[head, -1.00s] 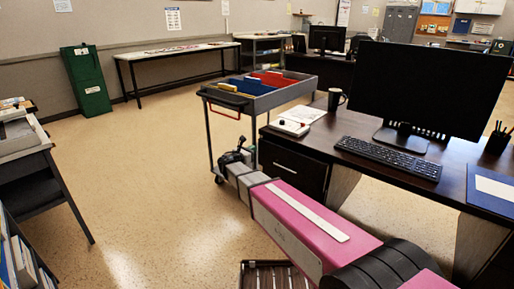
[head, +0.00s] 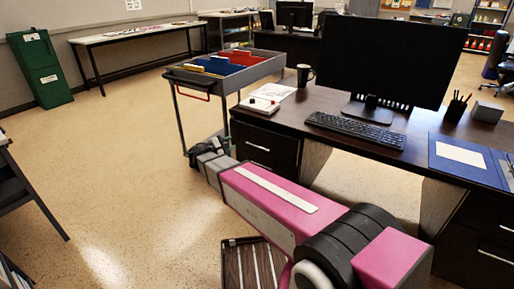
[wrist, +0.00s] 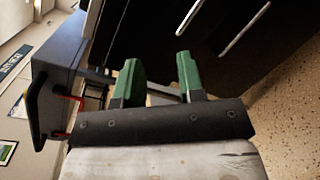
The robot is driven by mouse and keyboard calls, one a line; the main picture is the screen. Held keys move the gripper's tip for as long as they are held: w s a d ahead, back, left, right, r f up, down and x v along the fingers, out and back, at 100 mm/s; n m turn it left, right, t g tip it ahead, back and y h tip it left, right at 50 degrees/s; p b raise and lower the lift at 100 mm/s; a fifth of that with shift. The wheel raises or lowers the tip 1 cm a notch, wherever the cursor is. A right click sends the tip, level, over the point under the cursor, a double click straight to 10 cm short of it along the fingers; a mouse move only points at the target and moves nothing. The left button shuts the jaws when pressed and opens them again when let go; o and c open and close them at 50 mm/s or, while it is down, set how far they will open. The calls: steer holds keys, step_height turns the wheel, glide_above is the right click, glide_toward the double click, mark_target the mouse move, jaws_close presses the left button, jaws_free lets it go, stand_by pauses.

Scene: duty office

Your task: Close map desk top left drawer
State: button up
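The dark desk (head: 315,105) stands at the right in the head view. Its left pedestal has a drawer front (head: 280,157) with a silver handle (head: 258,147). I cannot tell how far this drawer is out. The wrist view shows dark drawer fronts tilted at the top, with a nearer silver handle (wrist: 189,15) and another handle (wrist: 245,28). My gripper (wrist: 160,78) has green fingers, spread apart with nothing between them. It points toward the desk's left side, apart from the handles. In the head view its fingertips are hard to make out.
A grey cart (head: 222,82) with coloured folders stands just left of the desk, its red handle (wrist: 68,98) close left of my fingers in the wrist view. A monitor (head: 385,60), keyboard (head: 355,130) and mug (head: 304,75) stand on the desk. Open floor (head: 120,150) lies left.

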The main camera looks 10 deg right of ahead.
mark_target(259, 147)
steer(key=d+f+m+g, duration=0.1)
steer(key=d+m, duration=0.2)
steer(key=d, duration=0.1)
steer(key=w+d+f+m+g, duration=0.1)
steer(key=d+f+m, duration=0.1)
steer(key=d, duration=0.3)
steer(key=d+f+m+g+h, duration=0.1)
steer(key=d+m, duration=0.4)
steer(key=shift+w+d+f, duration=0.2)
steer(key=shift+w+f, duration=0.05)
steer(key=shift+w, duration=0.15)
jaws_close()
